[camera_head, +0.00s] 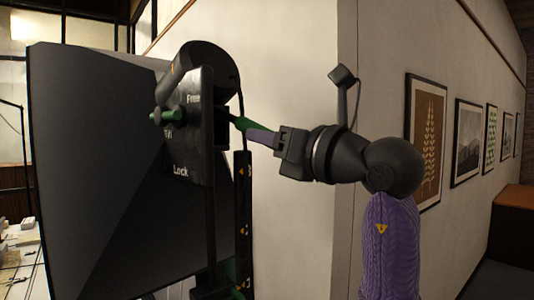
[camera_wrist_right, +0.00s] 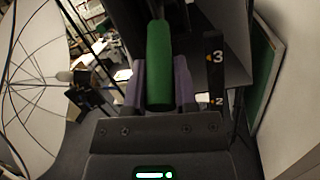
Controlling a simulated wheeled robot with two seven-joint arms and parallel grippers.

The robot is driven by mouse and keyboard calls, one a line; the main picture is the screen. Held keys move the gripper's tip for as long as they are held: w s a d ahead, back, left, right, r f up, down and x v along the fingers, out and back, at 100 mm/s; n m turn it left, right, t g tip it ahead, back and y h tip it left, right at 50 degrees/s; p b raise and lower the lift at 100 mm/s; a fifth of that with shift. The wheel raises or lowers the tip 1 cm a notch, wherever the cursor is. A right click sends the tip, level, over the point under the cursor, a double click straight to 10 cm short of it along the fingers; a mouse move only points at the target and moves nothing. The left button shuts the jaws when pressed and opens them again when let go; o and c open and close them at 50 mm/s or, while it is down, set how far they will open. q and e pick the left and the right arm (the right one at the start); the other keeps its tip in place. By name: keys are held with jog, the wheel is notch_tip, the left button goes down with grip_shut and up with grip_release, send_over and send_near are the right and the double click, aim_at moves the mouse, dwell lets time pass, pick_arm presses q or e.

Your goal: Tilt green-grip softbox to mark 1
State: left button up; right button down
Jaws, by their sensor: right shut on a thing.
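The softbox (camera_head: 90,150) is a large dark panel filling the left of the head view, standing steeply. Beside it is a bracket plate (camera_head: 196,135) with the words Free and Lock and a green-ended lever (camera_head: 165,117). My right gripper (camera_head: 258,135), with purple fingers, is shut on the green grip (camera_head: 240,122), coming from the right. In the right wrist view the green grip (camera_wrist_right: 159,60) lies between both fingers. A black mark strip (camera_head: 243,215) with yellow triangles runs below; numbers 3 and 2 show on the strip in the wrist view (camera_wrist_right: 213,70). My left gripper is out of view.
A pale wall corner (camera_head: 300,210) stands close behind my right arm. Framed pictures (camera_head: 468,140) hang along the right wall. A brown cabinet (camera_head: 515,215) is at the far right. A white umbrella (camera_wrist_right: 35,95) shows at left in the wrist view.

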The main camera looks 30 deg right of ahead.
pick_arm(q)
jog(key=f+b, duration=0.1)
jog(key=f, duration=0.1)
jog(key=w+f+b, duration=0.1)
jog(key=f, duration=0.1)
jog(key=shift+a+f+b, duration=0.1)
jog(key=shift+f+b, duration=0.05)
jog(key=shift+b, duration=0.15)
pick_arm(e)
jog(key=shift+w+a+f+t, duration=0.1)
jog(key=shift+w+f+t, duration=0.1)
jog(key=shift+f+t, duration=0.25)
jog(key=shift+w+a+f+t, duration=0.15)
jog(key=shift+f+t, duration=0.1)
jog(key=shift+f, duration=0.4)
jog(key=shift+d, duration=0.1)
jog(key=shift+c, duration=2)
grip_release()
pick_arm(q)
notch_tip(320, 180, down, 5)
jog(key=b, duration=0.4)
jog(key=shift+b, duration=0.4)
pick_arm(e)
jog(key=v, duration=1)
jog(key=shift+d, duration=0.1)
